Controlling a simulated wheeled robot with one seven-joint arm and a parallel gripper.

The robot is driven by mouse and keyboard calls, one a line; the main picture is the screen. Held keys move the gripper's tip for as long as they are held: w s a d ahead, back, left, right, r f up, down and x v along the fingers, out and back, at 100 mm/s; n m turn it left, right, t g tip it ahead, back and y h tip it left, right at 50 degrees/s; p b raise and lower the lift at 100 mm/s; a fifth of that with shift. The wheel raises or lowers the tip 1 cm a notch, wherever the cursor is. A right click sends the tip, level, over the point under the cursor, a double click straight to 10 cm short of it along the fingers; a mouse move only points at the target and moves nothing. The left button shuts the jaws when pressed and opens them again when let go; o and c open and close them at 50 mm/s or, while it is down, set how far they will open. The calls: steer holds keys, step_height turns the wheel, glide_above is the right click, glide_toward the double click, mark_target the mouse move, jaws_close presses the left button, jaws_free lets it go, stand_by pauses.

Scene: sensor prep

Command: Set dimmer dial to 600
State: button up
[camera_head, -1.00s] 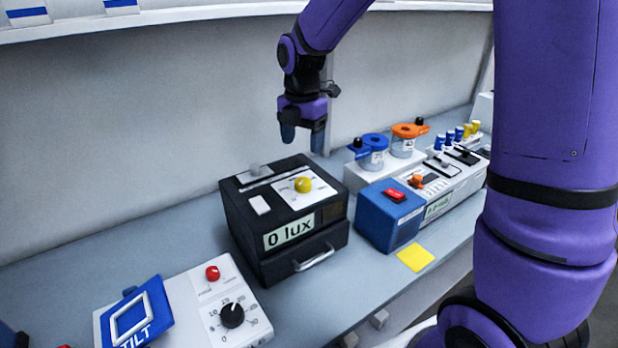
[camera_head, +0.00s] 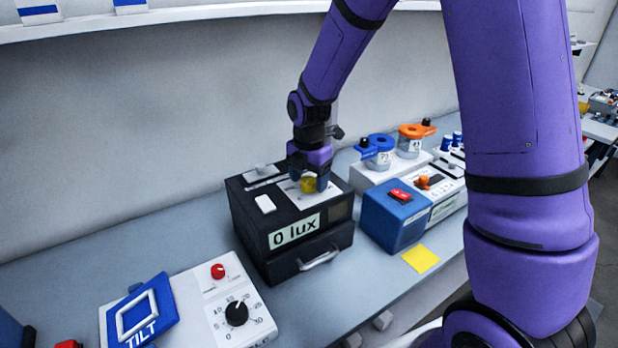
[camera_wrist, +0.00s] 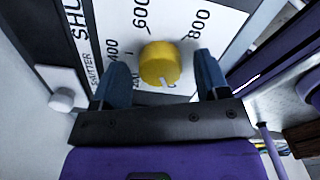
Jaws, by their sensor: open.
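The yellow dimmer dial (camera_head: 308,184) sits on a white scale plate on top of the black box (camera_head: 290,262), whose display reads "0 lux". In the wrist view the dial (camera_wrist: 159,64) has a white pointer mark at its lower right edge, near a "0". The scale plate (camera_wrist: 190,20) shows 400, 600 and 800. My gripper (camera_wrist: 158,82) is open, with one blue finger on each side of the dial and a visible gap to each. In the head view my gripper (camera_head: 309,180) is low over the box top, partly hiding the dial.
A white shutter knob (camera_wrist: 62,98) is left of my gripper in the wrist view. A blue-and-white device (camera_head: 395,220) stands right of the box. A panel with a black knob (camera_head: 236,313) and a blue TILT plate (camera_head: 141,312) is at front left. A yellow note (camera_head: 421,259) lies on the bench.

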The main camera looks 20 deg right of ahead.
steer(key=c, duration=0.9)
